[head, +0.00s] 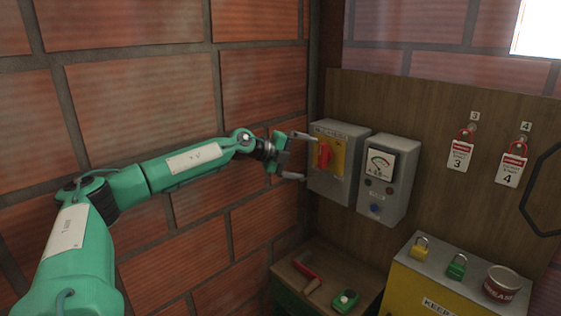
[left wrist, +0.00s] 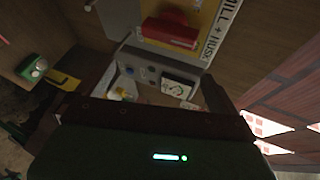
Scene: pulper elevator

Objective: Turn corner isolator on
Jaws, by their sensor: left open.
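The corner isolator (head: 343,187) is a grey box on the wooden board beside the brick corner. Its front has a yellow plate with a red handle (head: 323,156), which looks upright in the head view. The red handle also shows at the top of the left wrist view (left wrist: 170,33), with the yellow plate (left wrist: 208,14) around it. My left gripper (head: 303,157) is open and empty, just left of the isolator, its two fingers pointing at the handle with a gap that I cannot measure. My right gripper is out of view.
A grey meter box (head: 398,200) with a blue button hangs close to the isolator's right. Tags 3 (head: 460,155) and 4 (head: 511,169) hang farther right. Below are a wooden ledge (head: 290,271) with small items and a yellow box (head: 405,285) bearing padlocks and a tin.

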